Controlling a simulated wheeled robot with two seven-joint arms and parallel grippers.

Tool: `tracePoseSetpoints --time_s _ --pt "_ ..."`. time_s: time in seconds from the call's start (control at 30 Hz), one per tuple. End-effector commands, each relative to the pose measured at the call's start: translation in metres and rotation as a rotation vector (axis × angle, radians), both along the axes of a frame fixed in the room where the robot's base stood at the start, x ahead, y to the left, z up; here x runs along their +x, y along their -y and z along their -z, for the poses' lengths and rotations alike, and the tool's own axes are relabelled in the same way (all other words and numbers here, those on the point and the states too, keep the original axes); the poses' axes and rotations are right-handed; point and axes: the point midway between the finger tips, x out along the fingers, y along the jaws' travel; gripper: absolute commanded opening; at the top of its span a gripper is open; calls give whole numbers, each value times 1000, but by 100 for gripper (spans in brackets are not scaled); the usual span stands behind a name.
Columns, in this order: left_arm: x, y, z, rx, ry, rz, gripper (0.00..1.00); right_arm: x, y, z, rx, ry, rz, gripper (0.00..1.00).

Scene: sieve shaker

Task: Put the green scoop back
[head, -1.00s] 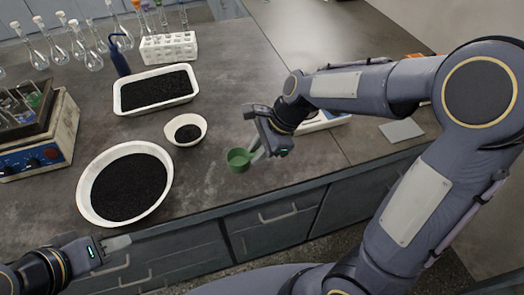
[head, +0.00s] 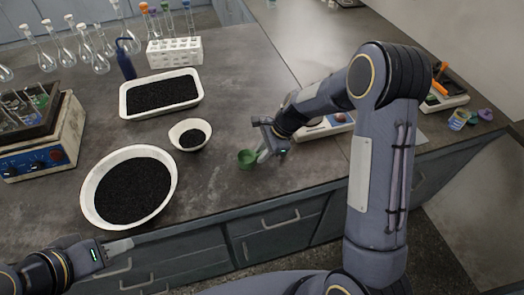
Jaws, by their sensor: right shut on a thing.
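The green scoop (head: 248,158) is a small round cup in the head view, right of the small white bowl. My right gripper (head: 264,155) is shut on it at its right side. The scoop is low over the bench top; I cannot tell whether it touches the surface. My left gripper (head: 120,245) is at the lower left, in front of the bench edge and away from the scoop. Its fingers look close together, but I cannot tell whether they are open or shut.
A large white bowl (head: 88,208), a small white bowl (head: 174,132) and a white tray (head: 124,105) hold black grains. A white device (head: 325,126) sits behind my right forearm. A tube rack (head: 174,55) and flasks stand at the back. Bench around the scoop is clear.

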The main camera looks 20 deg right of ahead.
Motion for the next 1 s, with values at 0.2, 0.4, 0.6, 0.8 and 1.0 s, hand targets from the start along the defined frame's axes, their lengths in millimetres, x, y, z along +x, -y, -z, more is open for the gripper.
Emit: tracePoseSetpoints --time_s 0.2,0.4,0.6,0.8,1.0 --pt "0 0 0 0 0 0 36 0 0 0 0 1 0 0" --pt "0 0 2 0 0 0 36 0 0 3 0 1 0 29" --pt "0 0 2 0 0 0 36 0 0 3 0 1 0 42" --pt "0 0 0 0 0 0 36 0 0 0 0 1 0 42" --pt "0 0 0 0 0 0 36 -1 10 -21 -1 6 1 42"
